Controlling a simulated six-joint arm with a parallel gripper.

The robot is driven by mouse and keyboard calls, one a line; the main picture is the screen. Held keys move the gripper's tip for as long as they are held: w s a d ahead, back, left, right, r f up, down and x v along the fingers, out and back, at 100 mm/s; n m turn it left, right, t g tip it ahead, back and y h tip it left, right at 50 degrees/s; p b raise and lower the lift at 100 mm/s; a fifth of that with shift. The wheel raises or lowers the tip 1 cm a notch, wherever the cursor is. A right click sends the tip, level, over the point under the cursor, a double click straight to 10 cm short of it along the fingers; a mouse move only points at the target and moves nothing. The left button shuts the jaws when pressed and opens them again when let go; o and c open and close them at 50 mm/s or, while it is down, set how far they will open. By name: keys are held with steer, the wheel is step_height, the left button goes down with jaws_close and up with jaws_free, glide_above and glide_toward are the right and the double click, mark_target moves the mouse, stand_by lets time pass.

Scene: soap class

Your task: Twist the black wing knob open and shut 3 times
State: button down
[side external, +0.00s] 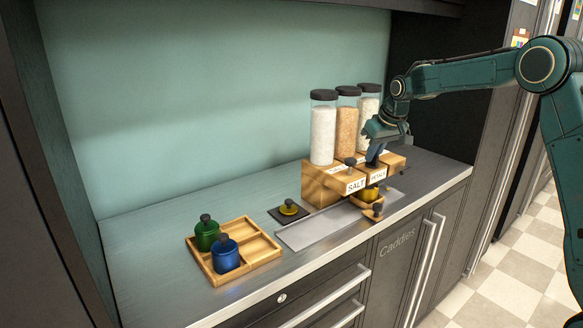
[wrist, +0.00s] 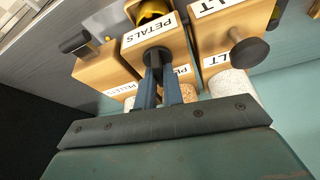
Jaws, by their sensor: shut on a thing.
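The wooden dispenser (side external: 320,185) stands on the counter with labelled blocks in a row. In the wrist view a black knob (wrist: 157,56) sits on the block (wrist: 175,48) labelled PETALS. My gripper (wrist: 157,72) has its two blue fingers shut on this knob. In the side view my gripper (side external: 374,160) comes down from the upper right onto the same block and hides the knob. A yellow pot (side external: 371,193) stands under the PETALS block and also shows in the wrist view (wrist: 150,12).
Other black knobs sit close by, on the SALT block (wrist: 249,53) and at the left (wrist: 74,42). Three filled jars (side external: 346,125) rise behind. A wooden tray (side external: 268,262) holds a green jar (side external: 206,234) and a blue jar (side external: 225,257).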

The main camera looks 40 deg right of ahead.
steer(key=n+y, duration=0.1)
steer(key=n, duration=0.3)
steer(key=shift+d+n+y, duration=0.15)
steer(key=shift+n+y, duration=0.15)
steer(key=shift+y, duration=0.1)
steer(key=n, duration=0.2)
steer(key=n+y, duration=0.1)
steer(key=n, duration=0.1)
steer(key=shift+g+y, duration=0.3)
steer(key=shift+g, duration=0.1)
steer(key=shift+n, duration=0.3)
steer(key=c, duration=1.5)
jaws_free()
steer(key=shift+r, duration=0.1)
steer(key=v, duration=0.7)
steer(key=shift+d+r, duration=0.1)
steer(key=shift+r, duration=0.1)
steer(key=shift+r, duration=0.1)
